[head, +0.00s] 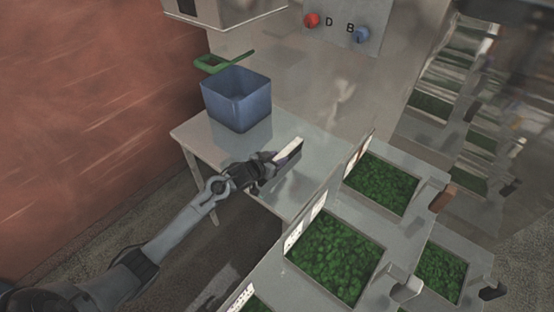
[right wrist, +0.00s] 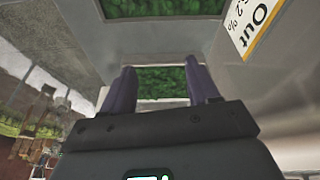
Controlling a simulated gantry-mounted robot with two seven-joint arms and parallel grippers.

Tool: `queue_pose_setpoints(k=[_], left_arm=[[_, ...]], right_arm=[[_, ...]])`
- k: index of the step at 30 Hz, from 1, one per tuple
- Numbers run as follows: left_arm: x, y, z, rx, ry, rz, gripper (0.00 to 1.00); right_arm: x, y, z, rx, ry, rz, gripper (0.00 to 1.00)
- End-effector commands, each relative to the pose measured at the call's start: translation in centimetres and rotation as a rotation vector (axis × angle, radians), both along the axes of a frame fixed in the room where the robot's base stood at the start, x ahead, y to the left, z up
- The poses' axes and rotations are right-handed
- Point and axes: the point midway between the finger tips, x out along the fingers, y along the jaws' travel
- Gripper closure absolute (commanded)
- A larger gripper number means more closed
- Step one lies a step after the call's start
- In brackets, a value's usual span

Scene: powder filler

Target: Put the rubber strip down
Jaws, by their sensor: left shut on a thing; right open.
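My left gripper (head: 270,167) reaches in from the left over the grey metal table (head: 205,145). It is shut on a small light-coloured piece with a dark edge, which looks like the rubber strip (head: 289,150). The strip sticks out past the fingertips, above or at the table's surface; I cannot tell whether it touches.
Bins of green material (head: 383,183) stand at the right. A panel with a red knob (head: 311,20) and a blue knob (head: 362,34) is at the back. The table front is clear.

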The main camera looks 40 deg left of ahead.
Motion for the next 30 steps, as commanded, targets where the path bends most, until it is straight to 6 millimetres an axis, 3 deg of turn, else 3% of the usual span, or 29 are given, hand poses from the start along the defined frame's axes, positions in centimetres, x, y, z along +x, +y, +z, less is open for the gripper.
queue_pose_setpoints(k=[9, 10, 15, 25, 30], left_arm=[[0.0, 0.0, -0.1, 0.000, -0.002, 0.000, 0.95], [0.0, 0.0, -0.2, 0.000, -0.001, 0.000, 0.58], [0.0, 0.0, -0.1, 0.000, -0.001, 0.000, 0.34], [0.0, 0.0, 0.1, 0.000, -0.001, 0.000, 0.34], [-1.2, 0.0, 0.5, 0.000, 0.000, -0.001, 0.34]], right_arm=[[0.0, 0.0, 0.0, 0.001, 0.000, -0.001, 0.40], [0.0, 0.0, 0.0, 0.001, 0.000, -0.001, 0.40], [0.0, 0.1, 0.0, 0.002, 0.000, -0.001, 0.40], [0.0, 0.1, 0.0, 0.003, 0.000, -0.002, 0.40], [0.0, 0.1, 0.3, 0.003, 0.000, -0.002, 0.40]])
